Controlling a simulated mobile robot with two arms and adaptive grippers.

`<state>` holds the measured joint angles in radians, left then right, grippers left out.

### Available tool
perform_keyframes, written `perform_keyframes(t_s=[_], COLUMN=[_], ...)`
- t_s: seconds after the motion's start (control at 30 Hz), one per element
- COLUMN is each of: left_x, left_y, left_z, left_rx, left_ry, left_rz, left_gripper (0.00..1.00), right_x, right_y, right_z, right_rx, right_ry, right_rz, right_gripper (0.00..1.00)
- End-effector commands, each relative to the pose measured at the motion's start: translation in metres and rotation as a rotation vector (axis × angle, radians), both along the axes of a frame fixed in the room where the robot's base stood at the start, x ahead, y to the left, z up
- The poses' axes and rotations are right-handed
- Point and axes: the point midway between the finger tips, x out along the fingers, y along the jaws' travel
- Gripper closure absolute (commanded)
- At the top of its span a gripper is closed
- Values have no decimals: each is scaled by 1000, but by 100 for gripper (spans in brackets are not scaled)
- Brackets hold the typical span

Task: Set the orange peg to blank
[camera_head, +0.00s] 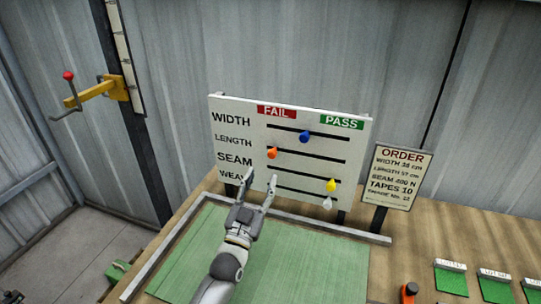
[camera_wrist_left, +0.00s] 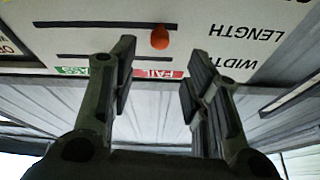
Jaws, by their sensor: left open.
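The white board (camera_head: 240,132) stands upright with rows WIDTH, LENGTH, SEAM and WEAVE, and red FAIL and green PASS headings. The orange peg (camera_head: 272,153) sits at the left, FAIL-side end of the LENGTH slot. My left gripper (camera_head: 259,181) is open and empty, in front of the board's lower left, below the orange peg in the picture. In the left wrist view the board is upside down, and the orange peg (camera_wrist_left: 160,37) shows beyond the gap between the open fingers (camera_wrist_left: 158,70). My right gripper is not in view.
A blue peg (camera_head: 304,137) is mid-slot on WIDTH. Yellow (camera_head: 332,185) and white (camera_head: 327,203) pegs are at the right of the lower slots. An ORDER sign (camera_head: 401,177) stands right of the board. A green mat (camera_head: 310,262) lies in front.

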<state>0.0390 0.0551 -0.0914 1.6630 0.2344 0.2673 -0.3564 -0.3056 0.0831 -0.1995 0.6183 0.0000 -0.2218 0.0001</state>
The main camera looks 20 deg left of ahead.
Motion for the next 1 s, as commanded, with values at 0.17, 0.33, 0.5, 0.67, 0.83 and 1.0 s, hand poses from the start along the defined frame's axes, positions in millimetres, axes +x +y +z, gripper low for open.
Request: perform_keyframes(t_s=[0.17, 0.33, 0.5, 0.67, 0.83, 1.0], left_x=[32, 55, 68, 73, 73, 72], left_y=[-2, -3, -4, -4, -4, -4], left_z=[16, 25, 29, 30, 30, 29], left_rx=[0, 2, 1, 0, 1, 1], left_ry=[-1, 0, 1, 1, 1, 1], left_rz=[-1, -1, -2, -1, 0, 0], left_gripper=[56, 56, 56, 56, 56, 72], right_x=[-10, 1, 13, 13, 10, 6], right_y=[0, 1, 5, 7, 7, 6], right_z=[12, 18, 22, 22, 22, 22], right_rx=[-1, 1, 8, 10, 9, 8], right_ry=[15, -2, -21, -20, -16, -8], right_rz=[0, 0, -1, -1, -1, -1], right_gripper=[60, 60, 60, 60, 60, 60])
